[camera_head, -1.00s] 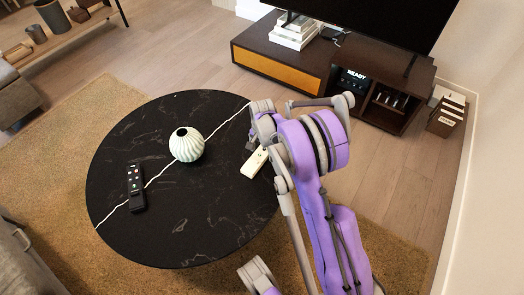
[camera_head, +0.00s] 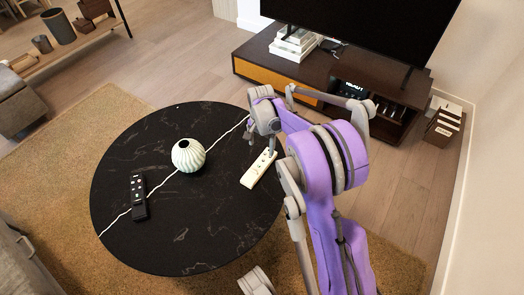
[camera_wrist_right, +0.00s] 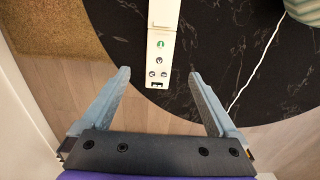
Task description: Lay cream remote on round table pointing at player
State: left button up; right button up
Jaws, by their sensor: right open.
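The cream remote (camera_head: 259,168) lies on the right part of the black round table (camera_head: 215,240), its long axis slanting up-right, roughly toward the player (camera_head: 352,88) with a lit display in the TV stand. In the right wrist view the remote (camera_wrist_right: 162,45) lies buttons up, one end near the table edge, its far end cut off by the frame. My right gripper (camera_head: 264,143) is over the table's right edge by that end. In the wrist view its open fingers (camera_wrist_right: 160,74) are apart and empty, with the remote's near end between and just beyond the tips. My left gripper is not identifiable.
A pale ribbed vase (camera_head: 188,156) and a black remote (camera_head: 138,196) stand and lie on the table, left of the cream remote. The dark TV stand (camera_head: 300,72) is behind. Bare marble lies between vase and cream remote.

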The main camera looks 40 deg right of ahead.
jog(key=s+a+r+n+t, duration=0.1)
jog(key=s+a+r+n, duration=0.3)
jog(key=a+r, duration=0.3)
jog(key=s+a+n+t, duration=0.1)
jog(key=s+a+n, duration=0.4)
jog(key=s+a, duration=0.2)
jog(key=s+a+n+t, duration=0.2)
jog(key=s+a+n, duration=0.3)
jog(key=s, duration=0.7)
jog(key=a, duration=0.2)
jog(key=shift+s+a+r+n, duration=0.3)
jog(key=shift+a+n, duration=0.05)
jog(key=shift+n, duration=0.05)
